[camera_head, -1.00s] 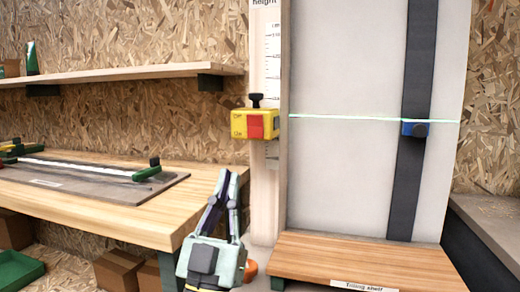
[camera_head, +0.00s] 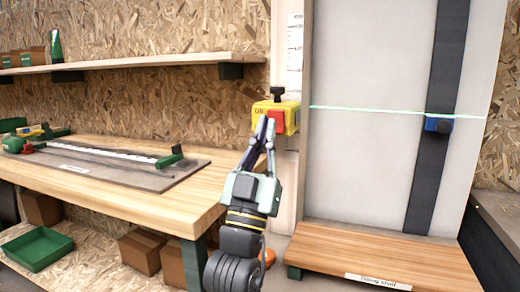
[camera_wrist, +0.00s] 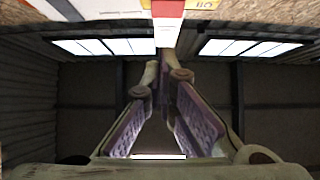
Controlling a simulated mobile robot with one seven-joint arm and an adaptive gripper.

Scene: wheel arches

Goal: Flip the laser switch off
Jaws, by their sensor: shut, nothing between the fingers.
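The laser unit is a yellow box (camera_head: 291,112) on the upright board, with a black knob on top and a red switch (camera_head: 277,121) on its front. A bright green laser line (camera_head: 370,111) crosses the pale panel to its right. My gripper (camera_head: 267,122) points up, with its fingers shut and empty. Its tips overlap the front of the box beside the red switch and hide part of it; I cannot tell if they touch. In the wrist view the red switch (camera_wrist: 168,8) and yellow box (camera_wrist: 203,4) show at the top edge, beyond the shut fingertips (camera_wrist: 165,68).
A wooden workbench (camera_head: 185,204) stands to the left with a ruler jig on it. A wooden filling shelf (camera_head: 380,256) juts out low on the right. A blue slider (camera_head: 438,125) sits on the dark vertical rail. A wall shelf (camera_head: 140,61) runs above the bench.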

